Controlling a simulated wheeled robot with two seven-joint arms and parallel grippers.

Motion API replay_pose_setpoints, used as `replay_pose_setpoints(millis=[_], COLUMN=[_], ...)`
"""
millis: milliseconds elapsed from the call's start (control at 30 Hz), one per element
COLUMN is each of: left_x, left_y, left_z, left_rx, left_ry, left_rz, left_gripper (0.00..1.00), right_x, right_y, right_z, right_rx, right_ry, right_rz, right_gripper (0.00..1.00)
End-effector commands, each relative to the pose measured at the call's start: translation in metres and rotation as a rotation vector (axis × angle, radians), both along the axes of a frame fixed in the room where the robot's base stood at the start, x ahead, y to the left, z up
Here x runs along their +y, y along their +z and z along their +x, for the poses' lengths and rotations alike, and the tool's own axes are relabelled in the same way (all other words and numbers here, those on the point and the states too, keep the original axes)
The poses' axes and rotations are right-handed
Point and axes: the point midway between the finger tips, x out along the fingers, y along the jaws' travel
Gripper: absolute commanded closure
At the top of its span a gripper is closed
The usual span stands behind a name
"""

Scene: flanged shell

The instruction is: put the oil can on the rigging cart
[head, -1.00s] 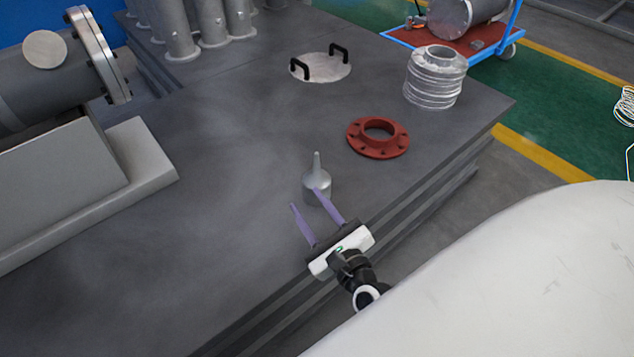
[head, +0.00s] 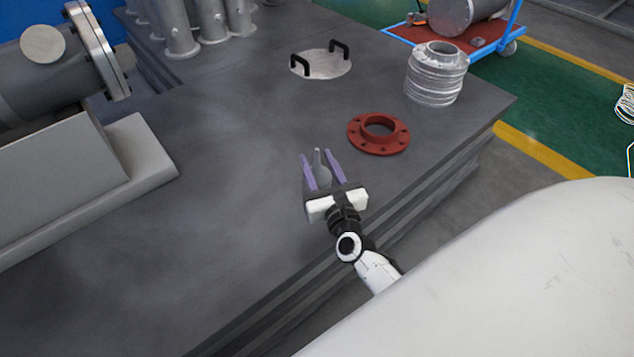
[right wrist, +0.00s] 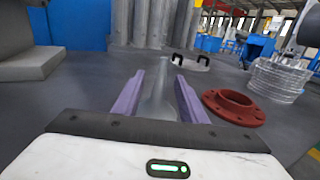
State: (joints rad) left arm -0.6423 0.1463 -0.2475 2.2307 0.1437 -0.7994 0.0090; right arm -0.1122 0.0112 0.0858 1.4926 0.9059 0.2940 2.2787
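The oil can (head: 321,176) is a small grey can with a narrow pointed spout, upright on the dark grey platform. My right gripper (head: 318,155) is open, with its purple fingers on either side of the can. In the right wrist view the can (right wrist: 160,100) stands between the two fingers, with a gap showing at its upper part; its base is hidden. The rigging cart (head: 407,33), with a red deck and blue frame, is at the top right, on the floor beyond the platform. My left gripper is not in view.
A red flange (head: 360,143) lies just beyond the can, to the right. A ribbed silver bellows (head: 436,80) and a round plate with black handles (head: 322,68) are further back. A grey cylinder (head: 452,14) lies on the cart. The platform (head: 200,220) left of the can is clear.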

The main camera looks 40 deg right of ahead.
Motion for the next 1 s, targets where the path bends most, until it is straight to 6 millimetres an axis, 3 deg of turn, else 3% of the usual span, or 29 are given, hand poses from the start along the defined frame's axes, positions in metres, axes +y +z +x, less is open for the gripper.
replay_pose_setpoints(millis=[300,533,1000], left_x=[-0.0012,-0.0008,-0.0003], left_y=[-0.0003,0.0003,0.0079], left_z=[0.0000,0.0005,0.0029], left_rx=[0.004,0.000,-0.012], left_ry=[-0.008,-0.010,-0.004], left_rz=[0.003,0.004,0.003], left_gripper=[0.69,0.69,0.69], right_x=[-0.0025,-0.0024,-0.0026], right_y=[-0.0003,-0.0002,0.0072], right_z=[0.0071,0.0068,0.0070], right_rx=[0.001,0.001,-0.002], right_ry=[0.001,0.001,0.000], right_rz=[-0.001,-0.001,-0.002], right_gripper=[0.62,0.99,1.00])
